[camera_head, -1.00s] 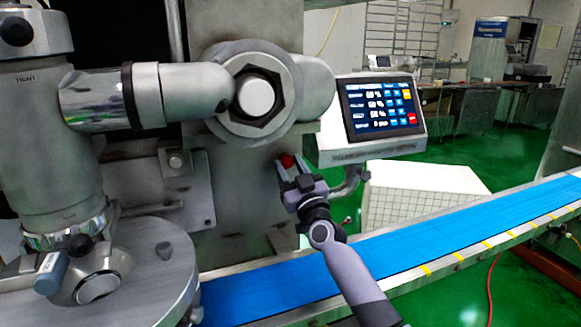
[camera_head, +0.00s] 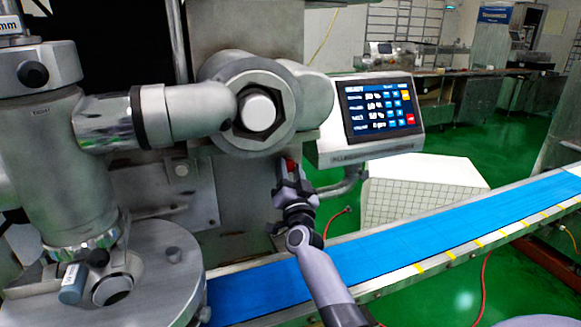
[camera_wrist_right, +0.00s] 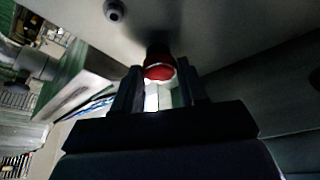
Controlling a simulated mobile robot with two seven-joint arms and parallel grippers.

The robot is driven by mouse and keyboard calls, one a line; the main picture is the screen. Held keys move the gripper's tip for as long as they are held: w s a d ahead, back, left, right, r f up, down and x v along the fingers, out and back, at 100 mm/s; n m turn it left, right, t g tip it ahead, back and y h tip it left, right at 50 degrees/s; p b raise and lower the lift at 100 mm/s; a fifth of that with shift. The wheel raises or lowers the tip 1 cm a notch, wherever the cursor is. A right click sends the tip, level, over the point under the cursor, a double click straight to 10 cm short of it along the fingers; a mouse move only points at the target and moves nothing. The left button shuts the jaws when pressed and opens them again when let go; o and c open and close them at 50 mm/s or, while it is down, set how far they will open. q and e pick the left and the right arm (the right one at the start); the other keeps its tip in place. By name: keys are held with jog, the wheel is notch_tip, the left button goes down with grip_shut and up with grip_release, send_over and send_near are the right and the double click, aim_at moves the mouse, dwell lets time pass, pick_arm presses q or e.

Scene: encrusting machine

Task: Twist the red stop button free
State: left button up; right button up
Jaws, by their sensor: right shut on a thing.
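The red stop button (camera_head: 291,165) sits on the grey front of the machine, left of and below the control screen. In the right wrist view the red button (camera_wrist_right: 159,72) shows between the fingers. My right gripper (camera_head: 289,170) is at the button with its fingers on either side, shut on it. In the wrist view the gripper (camera_wrist_right: 160,85) hides the lower part of the button. My left gripper is not in view.
The control screen (camera_head: 380,108) juts out right of the button. A blue conveyor belt (camera_head: 400,245) runs below, from lower left to right. A large grey pipe and nozzle assembly (camera_head: 257,110) sits above. A white gridded box (camera_head: 420,190) stands behind the belt.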

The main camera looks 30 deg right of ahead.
jog(key=shift+w+r+m, duration=0.1)
jog(key=shift+r+m, duration=0.15)
jog(key=shift+m, duration=0.05)
jog(key=o, duration=0.8)
jog(key=shift+c, duration=0.2)
jog(key=o, duration=0.3)
jog(key=shift+w+f, duration=0.1)
jog(key=shift+f, duration=0.05)
jog(key=v, duration=0.7)
jog(key=shift+a, duration=0.1)
